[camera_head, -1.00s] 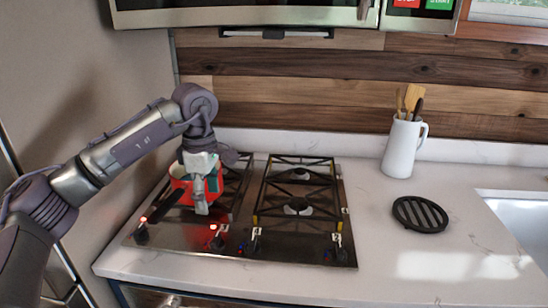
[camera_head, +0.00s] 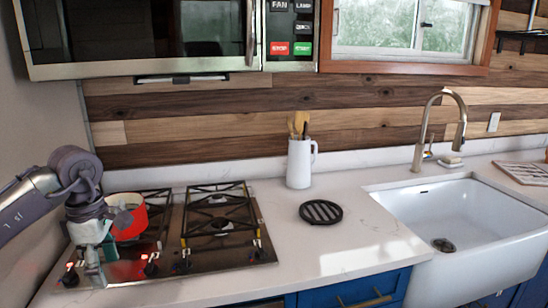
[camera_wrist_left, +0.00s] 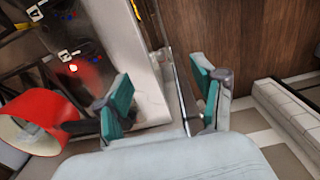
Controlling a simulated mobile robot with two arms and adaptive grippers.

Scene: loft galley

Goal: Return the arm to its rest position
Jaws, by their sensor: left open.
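My left gripper (camera_head: 93,262) points down at the front left of the cooktop, in front of the red pot (camera_head: 132,224). In the left wrist view the gripper (camera_wrist_left: 163,100) is open, its teal finger pads apart with nothing between them. The red pot (camera_wrist_left: 42,108) shows at the left there, its dark handle reaching toward the left finger; I cannot tell whether they touch. The pot stands on the left burners of the cooktop (camera_head: 205,262), partly hidden by my arm. My right gripper is not in view.
A white jug (camera_head: 300,165) with utensils and a round black trivet (camera_head: 321,212) stand right of the cooktop. Farther right are a white sink (camera_head: 455,225) and faucet (camera_head: 425,130). The microwave (camera_head: 150,35) hangs above. The counter (camera_head: 280,245) in front of the trivet is clear.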

